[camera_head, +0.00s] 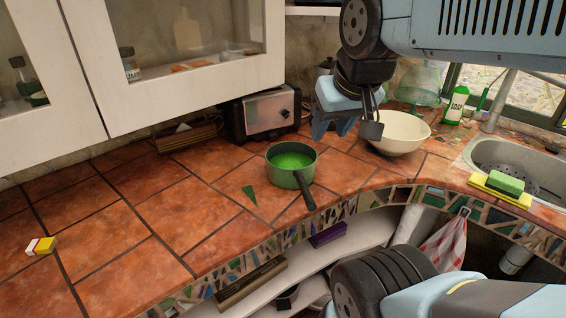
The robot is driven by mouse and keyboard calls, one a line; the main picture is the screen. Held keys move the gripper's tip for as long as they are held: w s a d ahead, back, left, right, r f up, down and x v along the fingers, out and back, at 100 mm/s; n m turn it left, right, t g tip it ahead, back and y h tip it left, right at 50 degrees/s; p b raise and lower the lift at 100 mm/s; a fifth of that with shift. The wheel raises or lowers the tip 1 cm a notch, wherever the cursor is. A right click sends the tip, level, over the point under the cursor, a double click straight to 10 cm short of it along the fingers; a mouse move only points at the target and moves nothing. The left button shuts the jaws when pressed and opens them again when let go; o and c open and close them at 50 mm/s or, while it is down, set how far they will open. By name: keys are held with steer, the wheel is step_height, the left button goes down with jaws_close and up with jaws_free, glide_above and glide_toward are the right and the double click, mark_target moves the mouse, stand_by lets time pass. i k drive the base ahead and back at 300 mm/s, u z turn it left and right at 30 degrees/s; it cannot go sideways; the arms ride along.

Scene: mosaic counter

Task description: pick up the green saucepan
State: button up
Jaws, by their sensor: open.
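The green saucepan (284,168) stands upright on the tiled counter (140,245) near its front edge. Its inside is bright green, and its dark handle (305,191) points toward the front edge, down and to the right. My gripper (345,130) is open and empty. It hangs above the counter to the right of and behind the saucepan, apart from it. Its fingers point down, between the saucepan and the white bowl (402,133).
A toaster (268,113) stands behind the saucepan. A yellow and white block (40,246) lies far left. A soap bottle (457,103), sink (520,165) and sponges (505,184) are right. Cabinets (170,60) overhang the back. The left counter is mostly clear.

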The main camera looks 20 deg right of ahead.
mark_target(291, 165)
steer(key=u, duration=0.65)
steer(key=k, duration=0.7)
steer(key=u, duration=0.1)
